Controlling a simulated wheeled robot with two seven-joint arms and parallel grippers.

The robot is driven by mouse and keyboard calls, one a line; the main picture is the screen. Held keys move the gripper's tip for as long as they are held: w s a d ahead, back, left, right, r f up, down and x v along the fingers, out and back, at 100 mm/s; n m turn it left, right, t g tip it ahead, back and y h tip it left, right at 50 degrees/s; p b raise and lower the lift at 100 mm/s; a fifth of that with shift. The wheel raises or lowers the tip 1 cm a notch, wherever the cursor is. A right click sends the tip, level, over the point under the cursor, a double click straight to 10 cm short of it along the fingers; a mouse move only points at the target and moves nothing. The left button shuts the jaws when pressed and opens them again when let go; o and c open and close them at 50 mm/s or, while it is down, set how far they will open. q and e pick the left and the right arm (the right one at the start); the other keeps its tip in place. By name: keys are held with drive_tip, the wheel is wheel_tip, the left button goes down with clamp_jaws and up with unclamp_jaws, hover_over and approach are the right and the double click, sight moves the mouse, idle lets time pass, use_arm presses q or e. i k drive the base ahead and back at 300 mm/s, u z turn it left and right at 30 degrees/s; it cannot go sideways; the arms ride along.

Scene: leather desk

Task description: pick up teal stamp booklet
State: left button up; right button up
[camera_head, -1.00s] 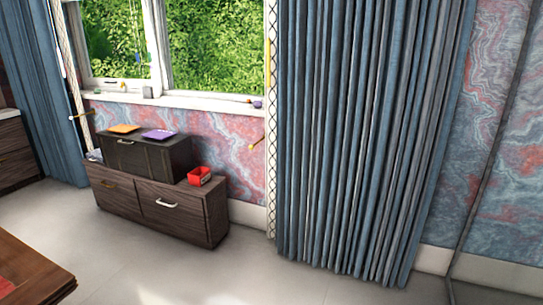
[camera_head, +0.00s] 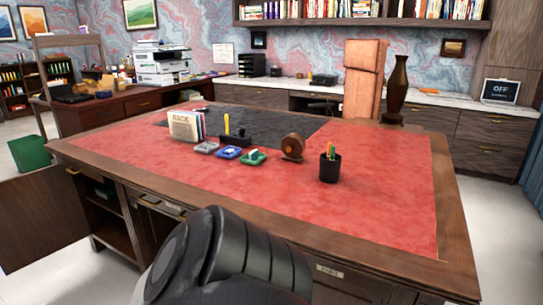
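I cannot make out a teal stamp booklet for certain. A small green item (camera_head: 246,161) with a pale top lies on the red leather of the desk (camera_head: 370,205), but it looks more like an ink pad than a booklet. A holder of upright cards or booklets (camera_head: 184,126) stands to its left; its front is pale and printed, with coloured edges behind. Neither of my grippers is in view. A dark link of my own arm fills the bottom middle, over the desk's near edge.
A blue pad (camera_head: 228,153) and a grey pad (camera_head: 206,147) lie in a row beside the green item. A brown round dispenser (camera_head: 292,147) and a black pen cup (camera_head: 330,167) stand to the right. An open cabinet door (camera_head: 40,218) sticks out at left. The desk's right part is clear.

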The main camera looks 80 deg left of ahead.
sight(253, 155)
drive_tip(key=u, duration=2.75)
